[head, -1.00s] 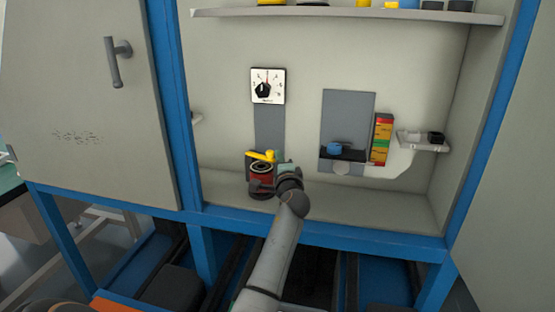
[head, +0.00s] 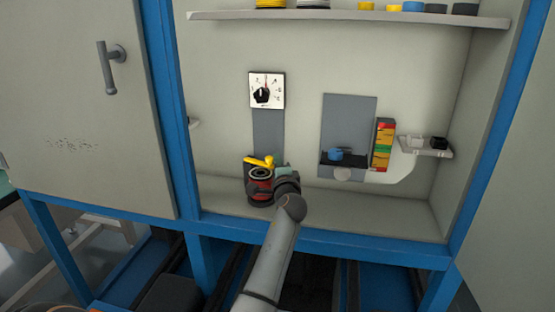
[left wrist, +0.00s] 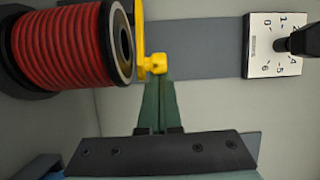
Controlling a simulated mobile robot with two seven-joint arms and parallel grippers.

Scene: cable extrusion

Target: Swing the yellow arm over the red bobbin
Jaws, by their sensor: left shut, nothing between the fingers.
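The red bobbin (head: 259,187) stands upright on the cabinet floor below the dial. In the left wrist view the bobbin (left wrist: 65,45) lies sideways at upper left, its end face turned right. The yellow arm (head: 259,161) shows at the bobbin's top. In the left wrist view the yellow arm (left wrist: 140,30) runs close along the bobbin's end face, with a rounded knob at its lower end. My left gripper (left wrist: 158,85) is shut and empty, its green fingertips at this knob; contact is unclear. In the head view my left gripper (head: 278,171) is right of the bobbin, partly covering it. My right gripper is not in view.
A dial (head: 267,90) is on the back wall above the bobbin. An upper shelf (head: 350,16) crosses the top. A blue frame post stands left.

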